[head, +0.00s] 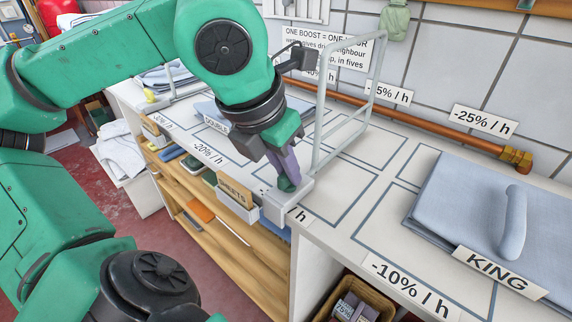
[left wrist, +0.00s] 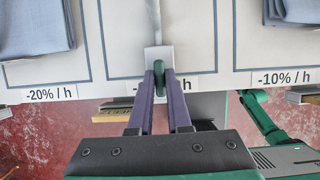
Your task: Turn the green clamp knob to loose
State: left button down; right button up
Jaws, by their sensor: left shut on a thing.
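The green clamp knob (head: 287,185) sits on the light grey clamp block (head: 300,191) at the front edge of the worktop. The block is at the foot of a pale tube frame (head: 321,100). My left gripper (head: 286,178) reaches down from above with its purple fingers shut on the knob. In the left wrist view the knob (left wrist: 159,72) shows as an upright green piece between the two fingertips (left wrist: 160,80), one finger on each side. The fingers partly hide the knob in the head view. My right gripper is not in view.
A folded blue cloth stack (head: 478,212) with a KING label lies on the worktop at right. A copper pipe (head: 440,131) runs along the tiled wall. Shelves (head: 220,225) with small boxes are below the front edge.

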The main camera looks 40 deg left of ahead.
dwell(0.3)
pick_arm(q)
jog(key=c, duration=0.9)
grip_release()
jog(key=shift+o, duration=0.2)
jog(key=shift+s+r, duration=0.1)
jog(key=shift+r, duration=0.35)
jog(key=p+v, duration=0.3)
jog(key=v, duration=1)
jog(key=shift+s+r, duration=0.2)
jog(key=shift+s, duration=0.05)
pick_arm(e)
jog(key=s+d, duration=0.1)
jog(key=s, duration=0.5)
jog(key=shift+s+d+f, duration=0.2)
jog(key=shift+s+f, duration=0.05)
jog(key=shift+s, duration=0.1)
